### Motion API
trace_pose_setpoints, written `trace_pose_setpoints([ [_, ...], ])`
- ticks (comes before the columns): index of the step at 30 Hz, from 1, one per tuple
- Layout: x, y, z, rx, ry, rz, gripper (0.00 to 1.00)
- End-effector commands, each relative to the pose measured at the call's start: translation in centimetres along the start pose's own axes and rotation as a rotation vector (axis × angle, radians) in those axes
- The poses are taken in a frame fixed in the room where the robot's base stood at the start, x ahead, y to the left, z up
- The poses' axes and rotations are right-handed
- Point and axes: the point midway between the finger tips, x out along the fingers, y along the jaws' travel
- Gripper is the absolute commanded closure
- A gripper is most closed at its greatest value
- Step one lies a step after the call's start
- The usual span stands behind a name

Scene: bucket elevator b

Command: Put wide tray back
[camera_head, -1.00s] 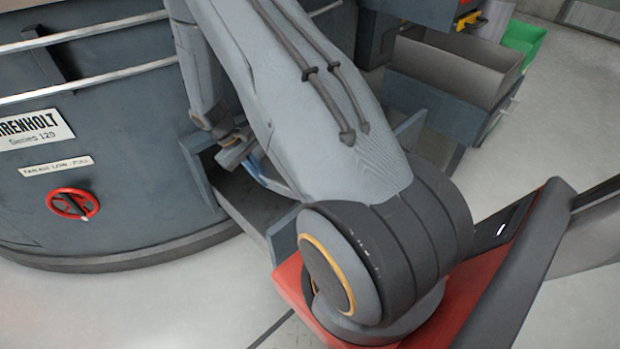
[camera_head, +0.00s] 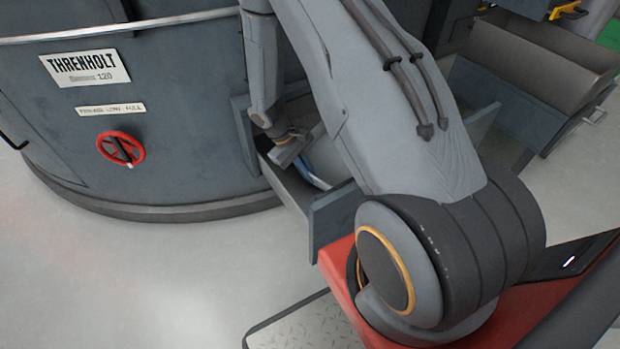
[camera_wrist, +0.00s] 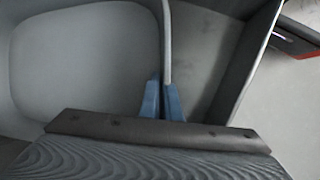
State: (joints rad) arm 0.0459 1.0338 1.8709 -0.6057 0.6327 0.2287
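The wide tray, a pale grey shallow pan with a rounded edge, fills the left of the wrist view (camera_wrist: 80,60). A small part of it shows in the head view (camera_head: 324,158) beside my arm. My gripper (camera_wrist: 162,100) has its two blue fingers on either side of the tray's thin rim, close together, seemingly clamped on it. In the head view my gripper (camera_head: 304,168) points down into a blue-grey open box (camera_head: 335,217) at the foot of the round machine. My arm hides much of the tray and box. I cannot tell whether the tray touches the box floor.
The round machine (camera_head: 190,150) with a red handwheel (camera_head: 120,149) stands at the left. A large grey bin (camera_head: 530,65) stands behind my arm at the right. The box's upright side walls are close to my gripper. Pale floor (camera_head: 130,270) is clear at the lower left.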

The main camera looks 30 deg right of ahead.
Motion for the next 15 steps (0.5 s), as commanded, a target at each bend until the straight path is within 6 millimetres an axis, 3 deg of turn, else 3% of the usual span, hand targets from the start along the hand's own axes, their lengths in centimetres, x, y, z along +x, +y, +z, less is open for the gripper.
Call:
trace_pose_setpoints([
  [4, 1.7, -0.42, -0.75, -0.001, 0.0, 0.0, 1.0],
  [14, 1.87, -0.46, -0.8, 0.0, 0.0, 0.0, 1.0],
  [15, 1.93, -0.48, -0.82, -0.001, 0.0, 0.0, 0.95],
])
